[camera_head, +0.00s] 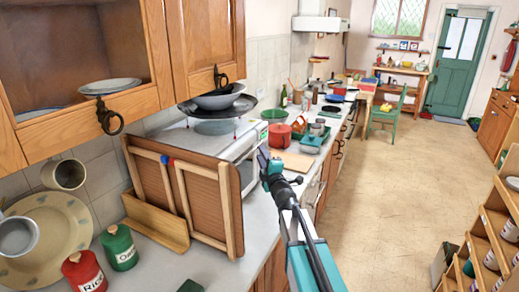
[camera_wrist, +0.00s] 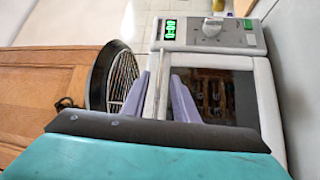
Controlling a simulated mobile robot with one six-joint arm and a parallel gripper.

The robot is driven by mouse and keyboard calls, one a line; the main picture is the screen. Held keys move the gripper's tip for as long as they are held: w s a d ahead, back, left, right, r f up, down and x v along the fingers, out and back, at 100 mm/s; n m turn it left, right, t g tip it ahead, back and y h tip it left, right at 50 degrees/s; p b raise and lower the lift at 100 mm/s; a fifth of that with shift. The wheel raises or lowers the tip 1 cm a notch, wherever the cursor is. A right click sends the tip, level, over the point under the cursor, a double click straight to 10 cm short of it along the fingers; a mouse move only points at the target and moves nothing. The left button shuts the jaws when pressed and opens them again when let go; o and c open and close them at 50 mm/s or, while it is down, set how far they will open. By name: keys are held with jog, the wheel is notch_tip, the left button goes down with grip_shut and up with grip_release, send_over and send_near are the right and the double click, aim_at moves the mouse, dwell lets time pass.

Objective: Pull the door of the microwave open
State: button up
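The white microwave (camera_head: 246,146) stands on the counter, partly hidden behind wooden trays in the head view. In the wrist view its door (camera_wrist: 215,95) has a dark window and looks shut. A pale bar handle (camera_wrist: 161,75) runs along the door's left side in that view. My gripper (camera_wrist: 159,74) is open, with one purple finger on each side of the handle. I cannot tell whether either finger touches it. In the head view my gripper (camera_head: 265,158) is in front of the microwave, and its fingertips are hard to make out.
A black pan (camera_head: 190,110) with bowls sits on top of the microwave. Wooden trays (camera_head: 207,205) lean beside it. A red pot (camera_head: 279,136) and a cutting board (camera_head: 293,160) are farther along the counter. The floor (camera_head: 385,200) to the right is clear.

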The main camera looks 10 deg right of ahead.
jog(key=shift+p+x, duration=0.6)
jog(key=shift+x, duration=1.7)
jog(key=shift+c, duration=0.4)
grip_shut()
